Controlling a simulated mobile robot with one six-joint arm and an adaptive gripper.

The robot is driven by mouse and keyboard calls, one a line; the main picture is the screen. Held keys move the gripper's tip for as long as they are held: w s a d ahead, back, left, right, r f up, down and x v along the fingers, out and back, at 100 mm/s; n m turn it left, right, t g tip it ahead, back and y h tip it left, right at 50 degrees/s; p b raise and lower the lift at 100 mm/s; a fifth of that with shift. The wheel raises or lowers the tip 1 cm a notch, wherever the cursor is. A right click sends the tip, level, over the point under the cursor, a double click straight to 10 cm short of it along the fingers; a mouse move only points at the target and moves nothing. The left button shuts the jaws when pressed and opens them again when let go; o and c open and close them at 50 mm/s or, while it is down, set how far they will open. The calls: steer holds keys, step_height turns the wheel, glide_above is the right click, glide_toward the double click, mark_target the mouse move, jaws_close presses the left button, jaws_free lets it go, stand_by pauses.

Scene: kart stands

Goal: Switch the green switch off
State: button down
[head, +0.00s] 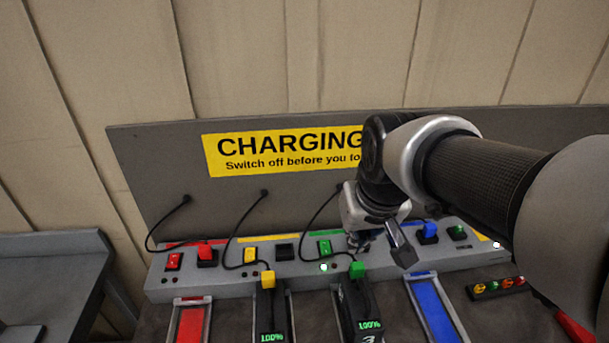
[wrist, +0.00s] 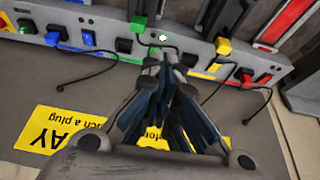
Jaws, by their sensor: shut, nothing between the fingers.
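The green switch (head: 324,247) sits on the grey charging strip in the head view. A lit green lamp (head: 323,267) is just in front of it. My gripper (head: 362,241) is shut and empty, to the right of the switch in that view. In the wrist view my gripper's fingertips (wrist: 164,62) point at the strip near the lit lamp (wrist: 162,38) and mostly hide the green switch. I cannot tell whether they touch it.
A green plug (head: 356,268) and a yellow plug (head: 267,278) sit on batteries reading 100%. Black cables hang close by. The yellow switch (head: 249,255) and red switch (head: 173,262) are left; a blue plug (head: 428,229) is right. The charging sign (head: 270,150) stands behind.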

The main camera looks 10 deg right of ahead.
steer(key=w+f, duration=0.4)
steer(key=w, duration=0.5)
glide_above(326, 241)
steer(key=s, duration=0.4)
step_height(326, 241, down, 8)
steer(key=shift+r+g, duration=0.15)
steer(key=shift+g, duration=0.15)
steer(key=b+x, duration=0.1)
steer(key=x, duration=0.3)
steer(key=b+x, duration=0.2)
steer(key=x, duration=0.3)
steer(key=b+x, duration=0.1)
steer(key=x, duration=0.4)
steer(key=shift+s+b, duration=0.35)
steer(key=shift+w+f, duration=0.15)
steer(key=shift+f, duration=0.4)
